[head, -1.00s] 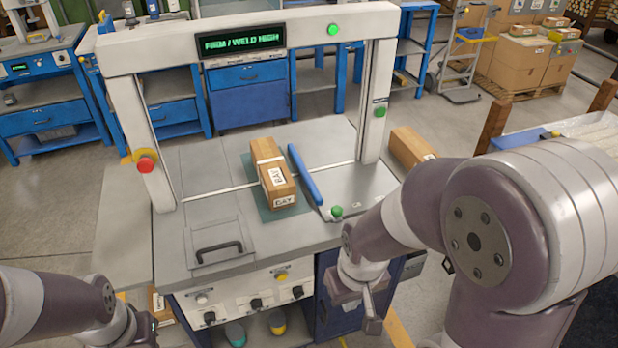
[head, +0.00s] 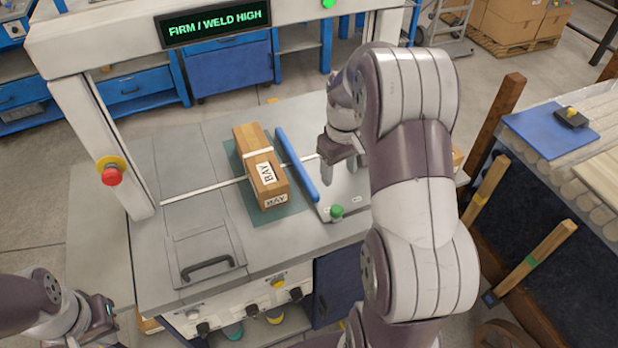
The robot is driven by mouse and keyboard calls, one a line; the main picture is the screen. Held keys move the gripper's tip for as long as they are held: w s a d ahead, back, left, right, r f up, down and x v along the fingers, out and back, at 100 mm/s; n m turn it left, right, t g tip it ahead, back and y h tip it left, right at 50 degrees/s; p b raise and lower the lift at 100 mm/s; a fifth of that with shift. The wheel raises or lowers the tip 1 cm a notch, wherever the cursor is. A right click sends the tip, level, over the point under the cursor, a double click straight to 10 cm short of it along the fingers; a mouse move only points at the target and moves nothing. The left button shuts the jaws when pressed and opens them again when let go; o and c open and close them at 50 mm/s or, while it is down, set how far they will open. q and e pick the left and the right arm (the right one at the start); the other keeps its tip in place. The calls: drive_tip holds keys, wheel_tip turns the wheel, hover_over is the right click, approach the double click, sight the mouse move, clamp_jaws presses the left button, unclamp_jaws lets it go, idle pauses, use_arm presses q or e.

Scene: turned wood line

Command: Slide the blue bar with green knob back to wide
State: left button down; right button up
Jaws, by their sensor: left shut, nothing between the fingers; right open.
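My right gripper (head: 341,172) is open and empty, fingers pointing down, to the right of the bar and beyond the knob. It appears apart from the bar. My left gripper (head: 108,330) is at the bottom left, shut and away from the machine top; its fingertips are hard to make out.
A white frame (head: 95,125) arches over the machine top, with a display (head: 213,22) reading FIRM / WELD HIGH. A red stop button (head: 111,176) sits on its left post. A black handle (head: 207,267) lies front left. A rack with a blue board (head: 550,128) stands right.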

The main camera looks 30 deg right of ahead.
sight(337, 207)
drive_tip(key=f, duration=0.1)
drive_tip(key=s+f, duration=0.1)
drive_tip(key=f+n, duration=0.1)
drive_tip(key=shift+s+a+f, duration=0.15)
drive_tip(key=shift+s+a, duration=0.15)
drive_tip(key=shift+a, duration=0.05)
drive_tip(key=f, duration=0.5)
drive_tip(key=w+f, duration=0.1)
drive_tip(key=f, duration=0.1)
drive_tip(key=shift+d+f+p, duration=0.15)
drive_tip(key=shift+f+p, duration=0.1)
drive_tip(key=shift+p, duration=0.05)
drive_tip(key=shift+s+f, duration=0.15)
drive_tip(key=shift+f, duration=0.3)
drive_tip(key=shift+c, duration=1.2)
clamp_jaws()
use_arm(q)
drive_tip(key=shift+s+a+r, duration=0.1)
drive_tip(key=shift+s+r, duration=0.2)
drive_tip(key=shift+r, duration=0.05)
